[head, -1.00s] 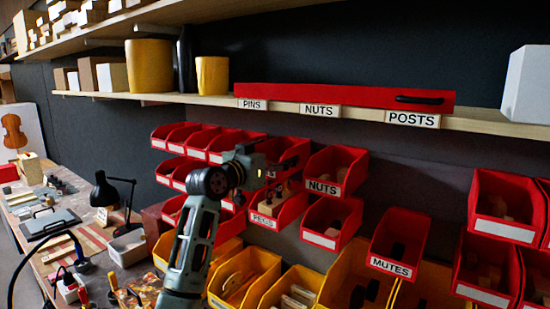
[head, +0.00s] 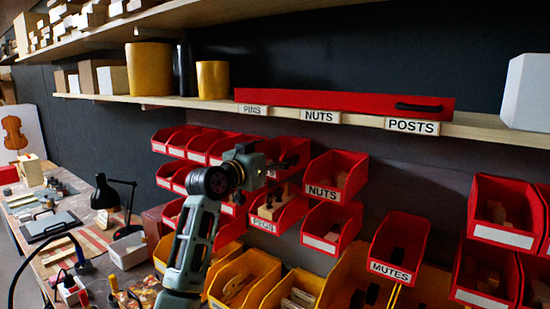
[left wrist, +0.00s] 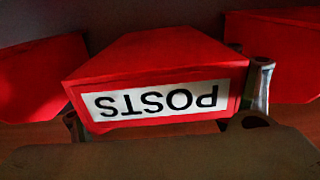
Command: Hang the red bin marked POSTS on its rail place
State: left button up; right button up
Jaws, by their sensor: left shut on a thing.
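The red bin marked POSTS fills the middle of the left wrist view (left wrist: 165,55), its white label reading upside down there. My left gripper (left wrist: 165,108) has a finger at each side of the bin's label end and is shut on it. In the head view the gripper (head: 276,166) is in front of the rows of hung bins, with a red bin (head: 292,147) right behind it; its label does not show there. A POSTS label (head: 412,126) is on the shelf edge, right of the NUTS label (head: 320,116). My right gripper is not in view.
Red bins hang around the gripper, including PEGS (head: 290,216) just below, NUTS (head: 337,172) to the right and MUTES (head: 400,240) lower right. A bare stretch of dark wall (head: 420,175) lies below the POSTS label. A long red bar (head: 345,102) lies along the shelf.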

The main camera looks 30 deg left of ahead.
pick_arm(q)
jog(key=shift+s+d, duration=0.1)
dwell(0.7)
jog(key=shift+s, duration=0.55)
jog(key=shift+s+a, duration=0.25)
jog(key=shift+s, duration=0.45)
dwell(0.6)
jog(key=s+a+b, duration=0.2)
jog(key=s+b, duration=0.2)
jog(key=s, duration=1.3)
jog(key=shift+a, duration=0.2)
dwell(1.3)
dwell(0.3)
